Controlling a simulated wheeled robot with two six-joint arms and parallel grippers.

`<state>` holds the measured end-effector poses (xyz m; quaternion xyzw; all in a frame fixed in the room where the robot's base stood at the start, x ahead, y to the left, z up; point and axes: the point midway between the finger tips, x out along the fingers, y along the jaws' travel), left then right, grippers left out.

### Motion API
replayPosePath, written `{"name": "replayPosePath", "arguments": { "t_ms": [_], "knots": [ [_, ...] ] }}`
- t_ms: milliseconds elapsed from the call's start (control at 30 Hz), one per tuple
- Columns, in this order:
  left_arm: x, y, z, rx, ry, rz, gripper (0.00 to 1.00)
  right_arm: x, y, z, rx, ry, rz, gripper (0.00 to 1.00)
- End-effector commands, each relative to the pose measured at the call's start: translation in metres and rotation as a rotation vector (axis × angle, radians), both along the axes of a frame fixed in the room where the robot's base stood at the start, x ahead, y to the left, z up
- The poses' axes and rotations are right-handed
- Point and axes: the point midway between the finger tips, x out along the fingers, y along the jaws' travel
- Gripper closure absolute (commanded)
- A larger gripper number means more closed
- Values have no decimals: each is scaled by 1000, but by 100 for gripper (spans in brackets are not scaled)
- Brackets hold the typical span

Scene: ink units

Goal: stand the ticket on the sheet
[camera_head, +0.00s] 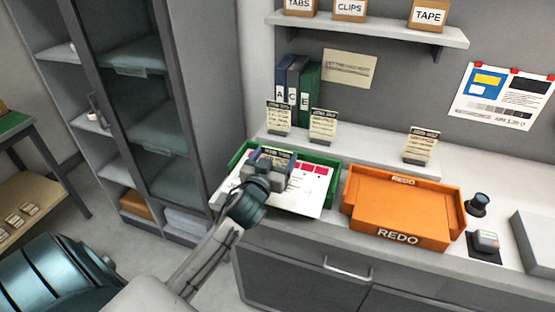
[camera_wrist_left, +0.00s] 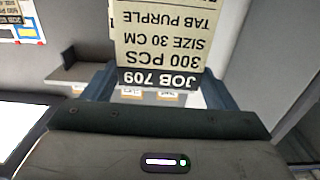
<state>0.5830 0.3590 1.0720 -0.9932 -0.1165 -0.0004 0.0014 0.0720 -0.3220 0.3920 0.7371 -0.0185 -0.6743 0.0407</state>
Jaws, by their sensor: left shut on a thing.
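My left gripper (camera_head: 272,163) is over the green tray (camera_head: 236,158) and shut on a cream ticket with a dark header strip. The ticket (camera_wrist_left: 160,40) reads JOB 709, 300 PCS, SIZE 30 CM, TAB PURPLE, and appears upside down in the wrist view. In the head view the gripper hides most of it. The white sheet (camera_head: 309,202) with red and pink marks lies in the green tray, partly hidden below the gripper. Whether the ticket touches the sheet cannot be told. My right gripper is not in view.
An orange REDO tray (camera_head: 399,237) stands to the right of the green tray. Tickets (camera_head: 279,116), (camera_head: 323,126) and (camera_head: 421,146) stand on the ledge behind. A dark knob (camera_head: 478,203) and a small device (camera_head: 486,242) are further right. Binders (camera_head: 298,87) stand at the back.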

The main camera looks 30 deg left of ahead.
Motion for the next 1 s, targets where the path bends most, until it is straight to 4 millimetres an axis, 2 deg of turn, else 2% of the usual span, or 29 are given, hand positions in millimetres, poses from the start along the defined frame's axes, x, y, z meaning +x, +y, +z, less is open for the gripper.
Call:
{"name": "replayPosePath", "arguments": {
  "t_ms": [200,233,300,333,567,667,767,1000],
  "knots": [
    [-1,0,-1,-1,0,1,56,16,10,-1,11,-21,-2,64],
    [-1,0,-1,0,0,1,17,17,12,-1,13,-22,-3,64],
    [-1,0,-1,-1,0,1,3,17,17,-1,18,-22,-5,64],
    [-1,0,-1,-1,0,1,0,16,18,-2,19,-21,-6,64],
    [-2,0,-1,-1,0,0,0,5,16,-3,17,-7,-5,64],
    [-9,-2,-3,0,1,0,0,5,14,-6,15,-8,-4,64],
    [-24,-6,-5,0,0,-1,0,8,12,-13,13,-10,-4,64],
    [-75,-18,-6,0,0,-1,0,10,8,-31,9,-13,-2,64]
  ]
}}
